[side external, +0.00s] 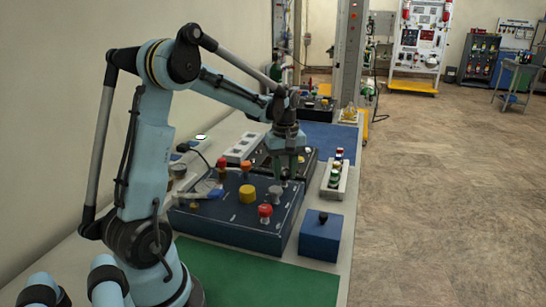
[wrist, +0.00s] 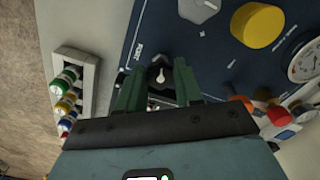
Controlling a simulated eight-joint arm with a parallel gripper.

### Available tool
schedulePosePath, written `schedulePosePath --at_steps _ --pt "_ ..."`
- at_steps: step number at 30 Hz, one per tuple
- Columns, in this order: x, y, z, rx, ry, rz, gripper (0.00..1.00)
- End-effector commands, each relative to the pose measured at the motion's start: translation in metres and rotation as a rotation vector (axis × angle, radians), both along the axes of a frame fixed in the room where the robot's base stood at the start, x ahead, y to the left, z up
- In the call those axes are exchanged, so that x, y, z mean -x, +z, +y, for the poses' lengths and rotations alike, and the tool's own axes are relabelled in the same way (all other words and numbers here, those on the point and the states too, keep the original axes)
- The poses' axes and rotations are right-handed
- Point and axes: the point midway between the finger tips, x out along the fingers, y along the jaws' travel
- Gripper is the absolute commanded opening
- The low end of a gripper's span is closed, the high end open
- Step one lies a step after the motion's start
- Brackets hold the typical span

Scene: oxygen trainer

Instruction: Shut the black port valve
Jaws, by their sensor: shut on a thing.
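The black port valve (wrist: 160,75) is a round black knob with a white pointer line, on the edge area of the dark blue panel (wrist: 165,32) beside a "PORT" label. In the wrist view the pointer runs roughly up and down the picture. My gripper (wrist: 158,82) has its green fingers on either side of the knob and is shut on it. In the side external view my gripper (side external: 287,168) points down at the far right corner of the panel (side external: 225,222), where the fingers mostly hide the valve.
The panel also carries a yellow knob (side external: 247,193), a grey knob (side external: 275,194) and a red knob (side external: 265,210). A pressure gauge (wrist: 304,62) shows in the wrist view. A pale rack of small bottles (side external: 333,181) and a blue box (side external: 321,240) stand close on the right.

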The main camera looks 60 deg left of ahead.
Motion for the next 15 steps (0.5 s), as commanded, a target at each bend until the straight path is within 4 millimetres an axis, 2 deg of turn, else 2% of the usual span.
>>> schedulePosePath --at_steps 15 --pt "0.0017 0.0002 0.0011 0.000 -0.486 -0.001 0.04"
